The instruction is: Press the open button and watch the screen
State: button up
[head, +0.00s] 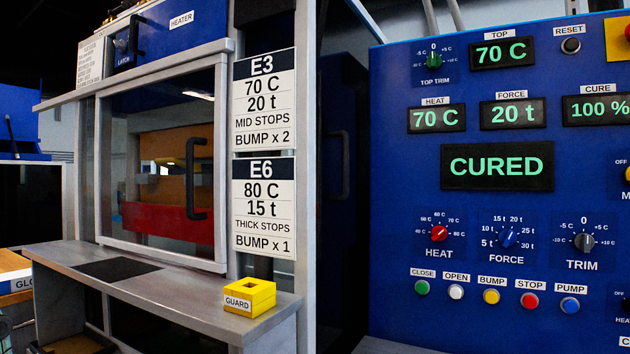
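The open button (456,292) is a round white button under the label OPEN, low on the blue control panel (400,270). It sits between the green CLOSE button (422,287) and the yellow BUMP button (491,296). The main screen (497,166) reads CURED in green letters. Smaller displays read TOP 70 C (503,53), HEAT 70 C (436,118), FORCE 20 t (513,113) and CURE 100 % (598,109). My gripper is not in view.
A red STOP button (528,301) and a blue PUMP button (569,305) follow to the right. Knobs for heat (439,233), force (507,237) and trim (584,242) sit above. At left, a handled guard window (160,180) stands behind a grey shelf (180,290) with a yellow GUARD block (250,297).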

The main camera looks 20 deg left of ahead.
aim_at(455, 293)
jog(key=i+j+z, duration=0.25)
jog(key=z, duration=0.25)
jog(key=i+j+z, duration=0.3)
jog(key=z, duration=0.2)
jog(key=j, duration=0.05)
